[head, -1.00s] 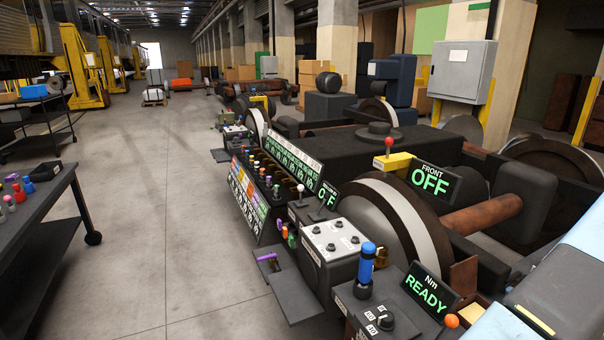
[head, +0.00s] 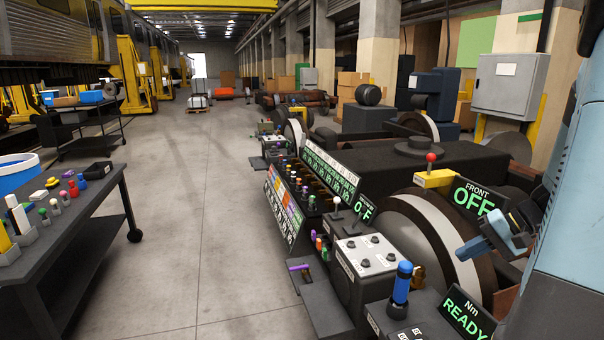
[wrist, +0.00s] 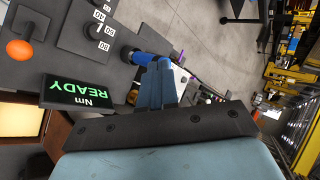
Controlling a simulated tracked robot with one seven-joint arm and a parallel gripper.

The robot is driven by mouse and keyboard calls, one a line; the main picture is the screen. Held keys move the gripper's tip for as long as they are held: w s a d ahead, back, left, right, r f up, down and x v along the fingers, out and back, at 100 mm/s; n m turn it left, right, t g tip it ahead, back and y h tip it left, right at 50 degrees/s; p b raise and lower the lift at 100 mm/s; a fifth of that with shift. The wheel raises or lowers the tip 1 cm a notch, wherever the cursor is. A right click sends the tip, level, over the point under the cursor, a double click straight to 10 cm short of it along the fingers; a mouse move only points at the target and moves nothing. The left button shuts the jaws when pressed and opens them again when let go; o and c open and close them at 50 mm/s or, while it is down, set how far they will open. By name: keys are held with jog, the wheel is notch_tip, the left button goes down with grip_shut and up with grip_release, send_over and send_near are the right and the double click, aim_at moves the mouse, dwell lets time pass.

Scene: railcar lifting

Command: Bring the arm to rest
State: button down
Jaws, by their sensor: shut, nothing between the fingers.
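My gripper (head: 495,236) shows at the right of the head view, with its blue fingers shut and empty. It is in front of the large wheel and beside the FRONT OFF display (head: 474,200). My pale blue arm fills the right edge. In the wrist view my gripper (wrist: 158,72) has its fingers together at the middle. Past the fingers there lies the blue-topped handle (wrist: 150,58), which stands upright in the head view (head: 402,282). The Nm READY display (head: 466,315) is below my gripper in the head view.
A bogie with a large wheel (head: 410,235) and a control row with a label board (head: 330,170) take up the right side. A dark cart (head: 70,235) with small coloured knobs stands at the left. The concrete aisle (head: 195,200) between them is clear.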

jog(key=s+a+r+n+t+h, duration=0.1)
jog(key=s+a+r+n+h, duration=0.2)
jog(key=s+a+r, duration=0.3)
jog(key=s+a+r+n+h, duration=0.3)
jog(key=s+a+r+h, duration=0.2)
jog(key=a+r, duration=0.3)
jog(key=shift+s+a+r+t, duration=0.15)
jog(key=shift+s+a+t, duration=0.4)
jog(key=shift+a, duration=1.15)
jog(key=shift+s, duration=0.25)
